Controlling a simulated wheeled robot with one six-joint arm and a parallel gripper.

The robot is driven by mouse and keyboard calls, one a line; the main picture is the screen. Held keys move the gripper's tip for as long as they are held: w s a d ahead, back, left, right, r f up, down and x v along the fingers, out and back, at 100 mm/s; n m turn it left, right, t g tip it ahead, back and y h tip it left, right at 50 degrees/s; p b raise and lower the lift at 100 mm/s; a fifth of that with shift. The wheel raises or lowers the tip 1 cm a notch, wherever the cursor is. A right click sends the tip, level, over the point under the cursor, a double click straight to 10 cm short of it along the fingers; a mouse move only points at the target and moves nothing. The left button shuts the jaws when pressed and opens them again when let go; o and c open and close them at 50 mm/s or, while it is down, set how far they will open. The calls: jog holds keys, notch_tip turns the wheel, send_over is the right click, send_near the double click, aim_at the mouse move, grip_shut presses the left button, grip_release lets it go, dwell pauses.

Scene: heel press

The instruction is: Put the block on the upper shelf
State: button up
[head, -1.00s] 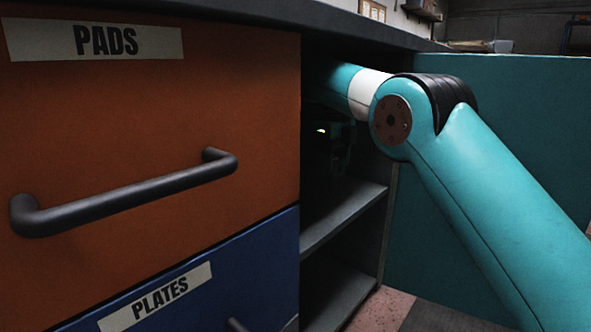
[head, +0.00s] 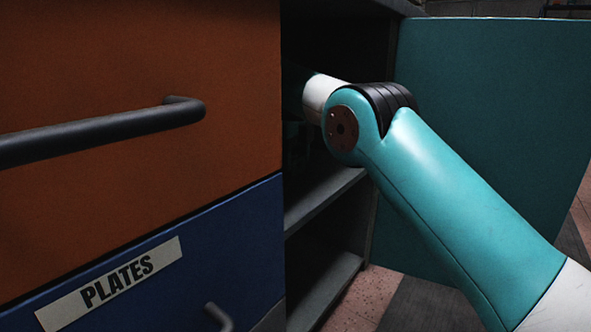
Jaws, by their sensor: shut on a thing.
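The upper shelf (head: 327,196) is a grey board inside the dark open cabinet, to the right of the drawers. My teal arm reaches into the cabinet above this shelf. Its far end passes behind the edge of the orange drawer front, so my gripper is hidden. Only a faint dark teal part of my wrist shows in the shadow there. The block is not visible, and I cannot see what lies deeper on the shelf.
A lower shelf (head: 332,292) lies beneath. The open teal door (head: 490,120) stands to the right of the cabinet. At left are an orange drawer (head: 90,60) with a protruding dark handle (head: 110,128) and a blue drawer (head: 215,240) labelled PLATES.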

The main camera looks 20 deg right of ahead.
jog(key=shift+f, duration=0.1)
jog(key=shift+f, duration=0.15)
jog(key=o, duration=1.1)
jog(key=shift+c, duration=0.2)
notch_tip(320, 180, up, 8)
jog(key=p, duration=0.7)
jog(key=shift+f, duration=0.1)
